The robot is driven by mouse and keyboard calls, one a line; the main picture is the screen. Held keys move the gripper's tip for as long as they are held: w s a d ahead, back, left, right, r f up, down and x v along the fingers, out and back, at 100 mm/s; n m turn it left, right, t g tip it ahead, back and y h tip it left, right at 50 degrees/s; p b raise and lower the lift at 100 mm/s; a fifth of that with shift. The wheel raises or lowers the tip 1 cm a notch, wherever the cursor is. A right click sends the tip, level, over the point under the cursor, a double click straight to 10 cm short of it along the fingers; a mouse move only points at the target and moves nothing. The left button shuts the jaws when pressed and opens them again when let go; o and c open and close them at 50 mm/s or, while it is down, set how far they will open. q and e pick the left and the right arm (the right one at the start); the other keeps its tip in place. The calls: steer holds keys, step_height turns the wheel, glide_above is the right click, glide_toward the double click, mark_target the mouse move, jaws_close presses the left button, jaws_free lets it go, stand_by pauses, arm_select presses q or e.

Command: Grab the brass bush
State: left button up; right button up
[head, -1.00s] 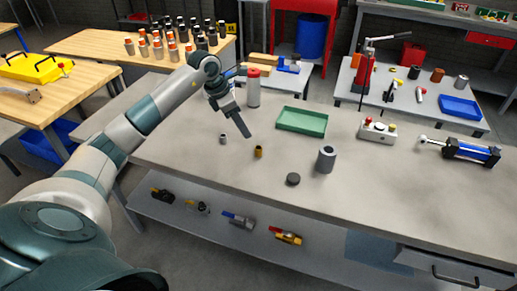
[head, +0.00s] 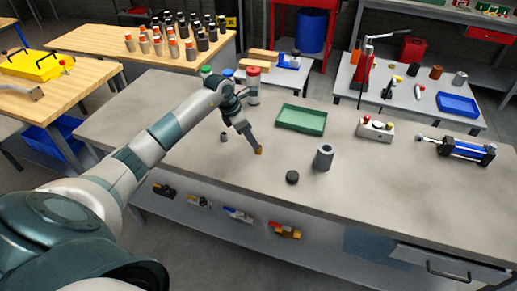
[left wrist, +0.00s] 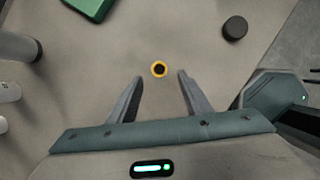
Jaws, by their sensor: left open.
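The brass bush (head: 259,150) stands on the grey workbench. In the left wrist view it shows from above as a brass ring (left wrist: 159,69) with a dark hole. My left gripper (head: 252,143) is open, with its fingers pointing down close to the bush. In the left wrist view the open jaws (left wrist: 161,80) are empty, and the bush sits centred just ahead of the fingertips. In the head view the fingers partly cover the bush. My right gripper is not in view.
A small grey bush (head: 223,137) stands left of my gripper. A dark disc (head: 292,177) and a grey cylinder (head: 324,158) stand to the right. A green tray (head: 301,118) lies behind. The bench front (head: 400,215) is clear.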

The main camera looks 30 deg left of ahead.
arm_select(q)
steer(key=shift+w+d+f+p, duration=0.35)
steer(key=shift+f+p, duration=0.1)
steer(key=shift+p, duration=0.2)
steer(key=shift+p+x, duration=0.5)
steer(key=shift+x, duration=1.3)
steer(key=shift+a, duration=0.15)
steer(key=shift+c, duration=0.3)
jaws_close()
steer(key=shift+r, duration=0.15)
